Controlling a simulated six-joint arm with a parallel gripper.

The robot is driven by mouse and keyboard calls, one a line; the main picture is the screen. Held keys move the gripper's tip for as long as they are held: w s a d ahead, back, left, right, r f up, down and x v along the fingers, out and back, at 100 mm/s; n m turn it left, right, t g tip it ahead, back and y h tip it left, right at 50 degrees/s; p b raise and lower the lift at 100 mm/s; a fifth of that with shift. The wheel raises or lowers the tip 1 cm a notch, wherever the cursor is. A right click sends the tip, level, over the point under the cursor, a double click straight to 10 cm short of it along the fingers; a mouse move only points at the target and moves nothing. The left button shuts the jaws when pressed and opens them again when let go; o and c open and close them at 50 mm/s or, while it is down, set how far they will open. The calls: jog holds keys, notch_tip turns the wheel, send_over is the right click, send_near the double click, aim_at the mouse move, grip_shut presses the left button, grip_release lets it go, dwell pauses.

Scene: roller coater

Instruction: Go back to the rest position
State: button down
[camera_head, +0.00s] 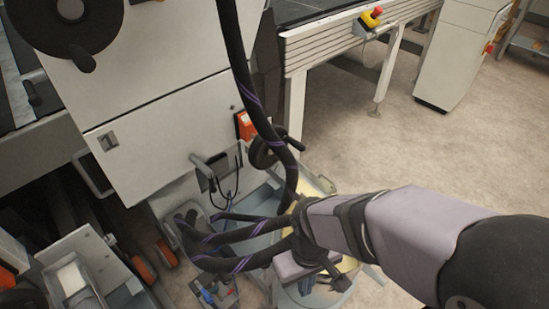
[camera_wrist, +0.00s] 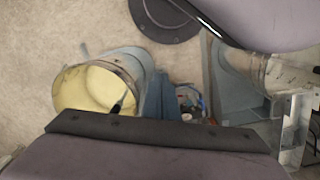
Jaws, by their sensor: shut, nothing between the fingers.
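My arm reaches in from the lower right in the head view, and its wrist is low in front of the white machine. My gripper (camera_head: 338,284) is at the end of the arm, small and dark in the head view. It is shut with nothing in it. Black cables with purple bands loop around the wrist and hide part of what is behind. In the wrist view the fingertips cannot be made out; a mauve part of my own arm with a dark edge fills the bottom.
The white coating machine (camera_head: 165,125) stands at left, with a handwheel (camera_head: 268,152) low on its side. A bucket of yellow liquid (camera_wrist: 85,90) is close below my wrist. A conveyor (camera_head: 325,42) with a red stop button (camera_head: 376,12) stands behind. Floor (camera_head: 455,150) at right is clear.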

jog(key=w+d+r+m, duration=0.1)
jog(key=w+d+m, duration=0.3)
jog(key=d, duration=0.5)
notch_tip(320, 180, up, 24)
jog(key=s+m+p, duration=0.1)
jog(key=p, duration=2.2)
jog(key=shift+a+f+t, duration=0.15)
jog(key=shift+t, duration=0.25)
